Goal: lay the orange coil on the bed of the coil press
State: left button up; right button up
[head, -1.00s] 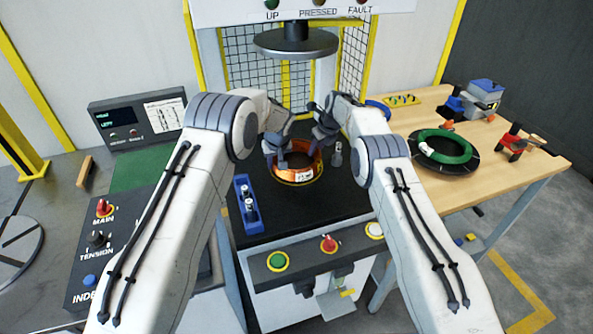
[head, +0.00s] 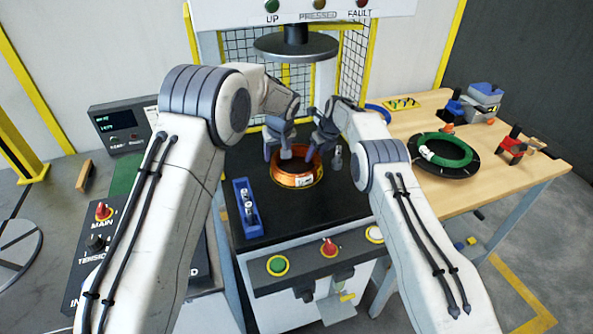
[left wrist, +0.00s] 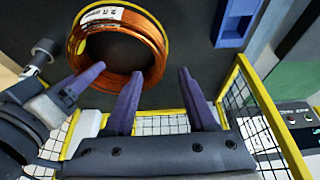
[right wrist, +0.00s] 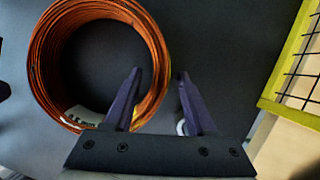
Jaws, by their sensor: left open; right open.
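The orange coil (head: 297,182) lies flat on the black bed (head: 300,220) of the coil press, below the round press head (head: 296,45). A yellow edge shows around it in the left wrist view. A white label shows on the coil (left wrist: 150,30). My left gripper (left wrist: 160,75) is open and empty, at the coil's rim on the left in the head view. My right gripper (right wrist: 158,75) is open at the coil's right side; one finger overlaps the coil wall and the other is outside it. I cannot tell whether either touches it.
A blue tray (head: 246,207) with small parts lies on the bed at left. A small grey cylinder (head: 338,158) stands right of the coil. Yellow-framed mesh guards (head: 350,70) stand behind. Buttons (head: 277,265) line the bed's front.

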jog(key=shift+r, duration=0.1)
pick_arm(q)
jog(key=v, duration=0.3)
jog(key=shift+s+r, duration=0.1)
jog(key=shift+r, duration=0.15)
pick_arm(e)
jog(key=v, duration=1.2)
